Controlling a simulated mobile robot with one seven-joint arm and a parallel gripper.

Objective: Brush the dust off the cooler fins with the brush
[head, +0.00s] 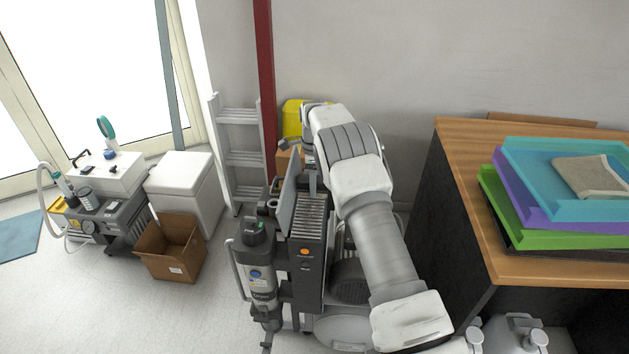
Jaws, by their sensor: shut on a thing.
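The cooler fins (308,217) are a ribbed grey block on top of the dark compressor unit (308,262) in the middle of the head view. A flat grey panel (288,192) stands upright along their left side. My arm reaches up from the bottom right and bends over behind the unit. My gripper (310,165) is small in view at the far end of the fins, partly covered by my own wrist. It is shut on the brush, of which little can be made out. Whether the bristles touch the fins, and any dust on them, cannot be told.
A wooden-topped cabinet (462,215) with stacked trays (560,185) stands close on the right. A ladder (240,150), a yellow container (292,118) and a red post (265,80) are behind. An open cardboard box (170,250) is on the left; floor between is free.

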